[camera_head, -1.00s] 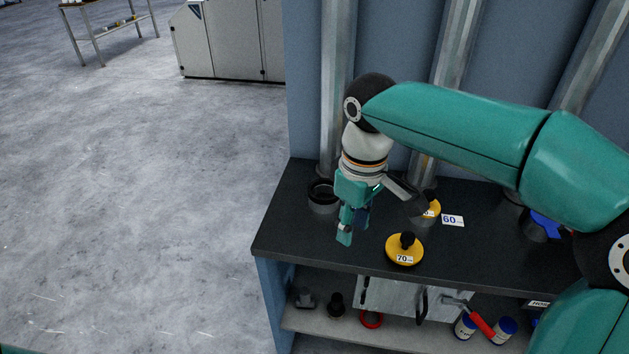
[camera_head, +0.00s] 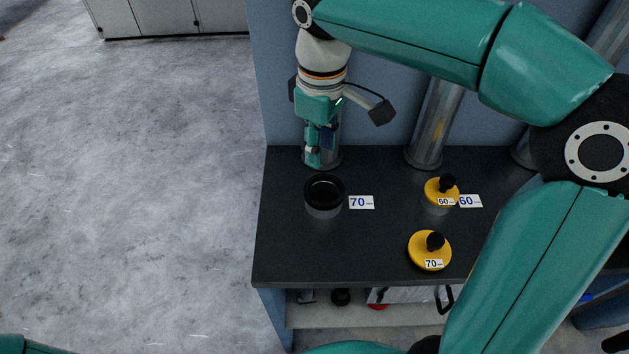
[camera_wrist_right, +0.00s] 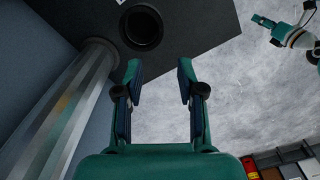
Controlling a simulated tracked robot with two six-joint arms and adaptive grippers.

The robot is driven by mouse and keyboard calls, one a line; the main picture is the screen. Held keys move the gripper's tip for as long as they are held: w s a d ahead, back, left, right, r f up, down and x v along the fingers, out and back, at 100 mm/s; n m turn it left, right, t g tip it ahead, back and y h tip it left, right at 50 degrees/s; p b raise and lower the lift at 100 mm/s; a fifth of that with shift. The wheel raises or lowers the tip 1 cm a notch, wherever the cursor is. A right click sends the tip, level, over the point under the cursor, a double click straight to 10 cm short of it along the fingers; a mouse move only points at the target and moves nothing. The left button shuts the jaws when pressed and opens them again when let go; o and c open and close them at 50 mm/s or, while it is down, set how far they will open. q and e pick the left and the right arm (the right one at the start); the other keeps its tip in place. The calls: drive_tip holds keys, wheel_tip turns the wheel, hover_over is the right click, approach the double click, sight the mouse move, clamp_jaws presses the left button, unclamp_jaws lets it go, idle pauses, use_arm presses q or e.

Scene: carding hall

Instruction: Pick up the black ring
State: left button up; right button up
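The black ring (camera_head: 324,188) sits on top of a short grey cylinder on the dark bench, beside the 70 label. It also shows in the right wrist view (camera_wrist_right: 142,28), at the top, ahead and left of the fingers. My right gripper (camera_head: 313,161) points down behind the ring, near the back of the bench, apart from it. In the right wrist view my right gripper (camera_wrist_right: 159,76) is open with nothing between its fingers. The end of my left arm (camera_wrist_right: 280,30) shows small at the top right of that view; its fingers are too small to judge.
On the dark bench (camera_head: 380,255) stand a yellow 60 lid (camera_head: 432,191) on a grey base and a yellow 70 lid (camera_head: 422,250), both with black knobs. Metal pipes (camera_head: 434,125) rise along the back. A lower shelf (camera_head: 345,315) holds items. Open floor lies left.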

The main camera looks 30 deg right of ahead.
hover_over(316, 203)
wheel_tip(316, 203, down, 10)
drive_tip(key=shift+a+f, duration=0.1)
drive_tip(key=shift+f, duration=2.8)
clamp_jaws()
